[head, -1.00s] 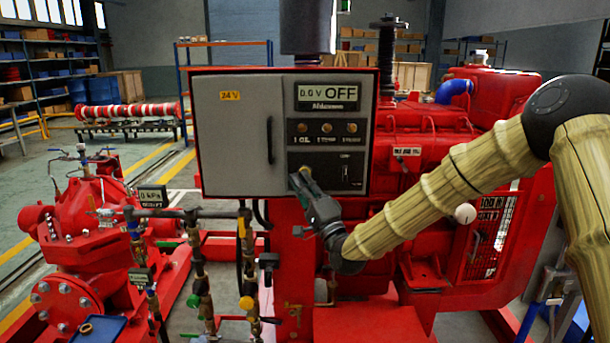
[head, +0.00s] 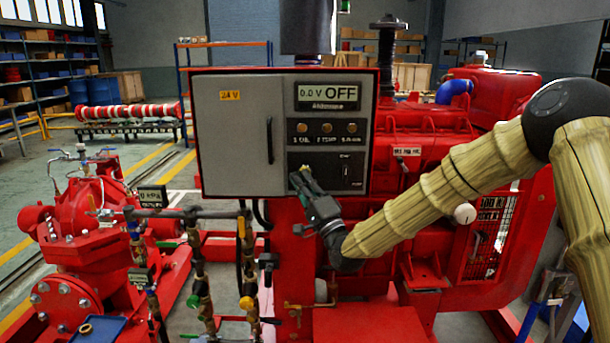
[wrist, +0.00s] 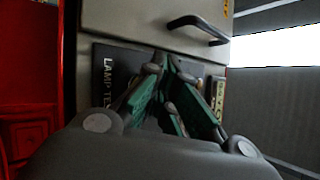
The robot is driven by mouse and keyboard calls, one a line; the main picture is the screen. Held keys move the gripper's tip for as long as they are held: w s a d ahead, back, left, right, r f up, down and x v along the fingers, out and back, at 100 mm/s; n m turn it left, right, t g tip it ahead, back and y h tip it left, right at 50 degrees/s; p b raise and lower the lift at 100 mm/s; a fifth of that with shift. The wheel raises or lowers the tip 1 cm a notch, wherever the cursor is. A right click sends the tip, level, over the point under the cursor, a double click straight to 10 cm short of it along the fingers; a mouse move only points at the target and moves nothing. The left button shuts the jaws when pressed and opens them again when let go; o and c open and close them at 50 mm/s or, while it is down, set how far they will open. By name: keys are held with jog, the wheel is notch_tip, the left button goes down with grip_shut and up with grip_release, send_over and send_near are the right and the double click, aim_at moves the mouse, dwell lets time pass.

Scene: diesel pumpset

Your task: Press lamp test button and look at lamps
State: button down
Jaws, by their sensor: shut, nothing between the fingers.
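The control panel (head: 238,165) is a grey box in a red frame. On its right side are a display (head: 329,94) reading "0.0 V OFF", a row of three amber-brown lamps (head: 327,127) that look unlit, and a dark lower plate (head: 347,182) with a small switch. My gripper (head: 299,174) is shut and empty, its fingertips at the left part of that plate. In the wrist view, the shut green-padded fingers (wrist: 172,75) are over the plate beside the lettering "LAMP TE..." (wrist: 107,83). The lamp test button is hidden behind the fingers, so contact cannot be told.
The panel door has a dark handle (head: 269,140). Pipes with valves (head: 197,270) stand below left. The red engine (head: 430,200) is behind and right of my arm. A red pump (head: 85,230) stands at left.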

dwell(0.4)
jog(key=shift+s, duration=0.85)
jog(key=shift+s+b, duration=0.4)
jog(key=shift+s, duration=2.1)
jog(key=s+d+f+n+g+h+p, duration=0.1)
jog(key=s+f+n+g+h+p, duration=0.2)
jog(key=f, duration=1.6)
jog(key=s+d+f+n+g+h+p, duration=0.1)
jog(key=s+d+f+g+h, duration=0.2)
jog(key=s+f, duration=0.5)
jog(key=s+d+f+g+h+p, duration=0.2)
jog(key=s+d+f+g, duration=0.15)
jog(key=f, duration=0.85)
jog(key=s+d+f+n+g+h+p, duration=0.1)
jog(key=s+d+f+g, duration=0.2)
jog(key=s+f, duration=0.35)
jog(key=s+d+f+n+g+h+p, duration=0.1)
jog(key=s+d+f+n+g+h, duration=0.2)
jog(key=s, duration=0.7)
jog(key=s+d+f+g+p, duration=0.1)
jog(key=s+d+g, duration=0.1)
jog(key=s+d, duration=0.3)
jog(key=s+d+f+n+g+h+p, duration=0.1)
jog(key=s+d, duration=0.4)
jog(key=s, duration=0.8)
jog(key=shift+s+g+h, duration=0.2)
jog(key=shift+g+h, duration=0.1)
jog(key=shift+g, duration=0.55)
